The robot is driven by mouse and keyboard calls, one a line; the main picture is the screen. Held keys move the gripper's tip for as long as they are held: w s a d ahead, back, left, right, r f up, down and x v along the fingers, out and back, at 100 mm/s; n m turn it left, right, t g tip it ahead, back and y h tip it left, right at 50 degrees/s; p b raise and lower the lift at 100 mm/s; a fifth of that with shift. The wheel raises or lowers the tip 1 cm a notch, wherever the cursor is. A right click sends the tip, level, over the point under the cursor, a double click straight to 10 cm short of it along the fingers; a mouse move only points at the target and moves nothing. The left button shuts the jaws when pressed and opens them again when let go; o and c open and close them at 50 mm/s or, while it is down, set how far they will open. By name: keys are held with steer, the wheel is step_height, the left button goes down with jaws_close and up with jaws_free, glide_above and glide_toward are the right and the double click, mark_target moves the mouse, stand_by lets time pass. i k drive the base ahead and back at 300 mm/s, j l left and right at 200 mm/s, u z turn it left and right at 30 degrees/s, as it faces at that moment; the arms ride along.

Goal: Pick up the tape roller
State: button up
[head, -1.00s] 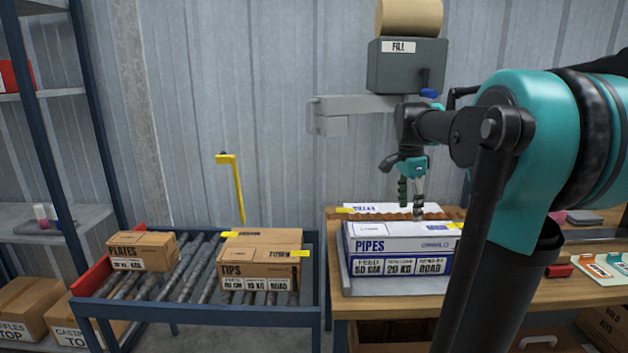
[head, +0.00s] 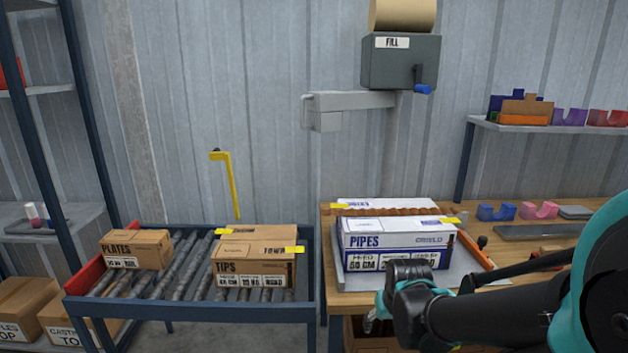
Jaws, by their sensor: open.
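I cannot pick out the tape roller with certainty. A small dark knob (head: 482,242) shows behind the orange strip at the right of the boxes, too small to name. My gripper (head: 374,318) hangs in front of the table's front edge, below and in front of the PIPES box. Only a bit of a finger shows, left of the teal wrist; the rest is hidden by my arm. No held thing is visible. The PIPES box (head: 395,240) stands on a grey tray (head: 468,270) on the wooden table (head: 335,290), with another white box behind it.
A roller conveyor (head: 190,270) at left holds the PLATES box (head: 136,250) and TIPS box (head: 255,268). A paper dispenser (head: 400,62) marked FILL hangs above the table. Pink and blue holders (head: 515,211) stand at right. My arm covers the table's lower right.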

mark_target(548, 257)
steer(key=z, duration=1.45)
